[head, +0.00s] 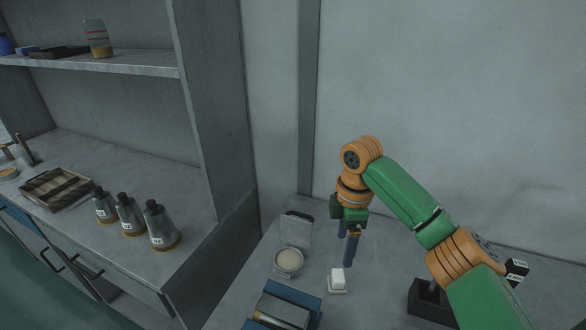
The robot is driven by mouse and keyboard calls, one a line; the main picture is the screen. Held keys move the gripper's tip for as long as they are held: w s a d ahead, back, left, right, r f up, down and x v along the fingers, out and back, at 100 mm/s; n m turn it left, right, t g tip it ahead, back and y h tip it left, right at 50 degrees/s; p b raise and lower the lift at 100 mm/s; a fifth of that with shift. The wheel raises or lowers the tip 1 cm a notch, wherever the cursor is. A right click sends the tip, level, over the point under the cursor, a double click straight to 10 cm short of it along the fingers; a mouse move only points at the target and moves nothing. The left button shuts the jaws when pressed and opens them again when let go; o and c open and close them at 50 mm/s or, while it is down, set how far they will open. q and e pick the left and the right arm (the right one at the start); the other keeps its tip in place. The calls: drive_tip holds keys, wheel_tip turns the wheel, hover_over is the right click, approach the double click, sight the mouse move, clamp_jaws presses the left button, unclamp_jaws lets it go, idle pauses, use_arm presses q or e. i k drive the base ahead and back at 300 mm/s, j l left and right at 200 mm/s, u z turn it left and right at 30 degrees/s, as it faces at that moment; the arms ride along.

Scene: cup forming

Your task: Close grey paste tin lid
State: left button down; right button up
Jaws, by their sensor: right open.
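The grey paste tin (288,261) sits on the worktop at the lower middle of the head view, with pale paste inside. Its lid (296,231) stands raised at the back of the tin, with a dark upper edge. My right gripper (347,251) points down to the right of the tin and lid, apart from both. It is open with nothing between its fingers. My left gripper is not in view.
A small white block (338,276) on a pale base is just below my right gripper. A blue tray (290,300) is in front of the tin. A dark box (430,300) stands at right. Several labelled bottles (130,215) stand on the left counter. A wall rises behind.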

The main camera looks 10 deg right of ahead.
sight(295, 230)
drive_tip(key=k+j, duration=0.5)
drive_tip(key=k, duration=0.15)
drive_tip(key=k+j, duration=0.45)
drive_tip(key=k, duration=0.25)
